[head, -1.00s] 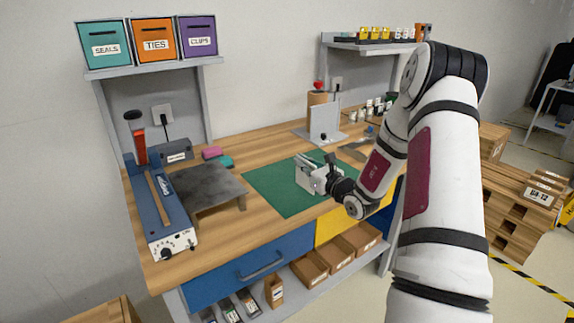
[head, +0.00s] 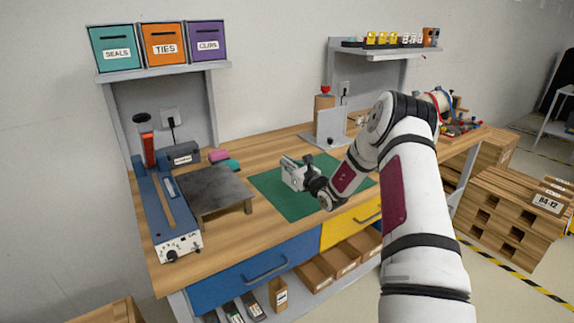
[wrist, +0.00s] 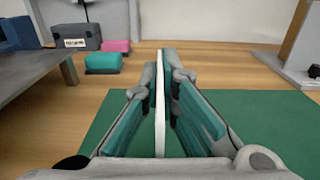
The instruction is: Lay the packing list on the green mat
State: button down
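My gripper (head: 296,174) is over the green mat (head: 292,204) on the workbench. In the wrist view my gripper (wrist: 163,105) has its teal-padded fingers close on both sides of a thin, pale, upright sheet or card (wrist: 160,85), seen nearly edge-on. This looks like the packing list, but no print is readable. In the head view the gripper hides most of it. The green mat also spreads below the fingers in the wrist view (wrist: 262,125). Whether the card's lower edge touches the mat cannot be told.
A dark raised plate (head: 205,184) and a blue sealer (head: 165,215) stand left of the mat. Pink (head: 218,155) and teal (head: 228,166) blocks lie behind it. A grey upright stand (head: 330,126) is at the back. The mat's front left is clear.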

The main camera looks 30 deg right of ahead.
jog(key=shift+f, duration=0.2)
jog(key=shift+f, duration=0.25)
jog(key=c, duration=1.8)
grip_release()
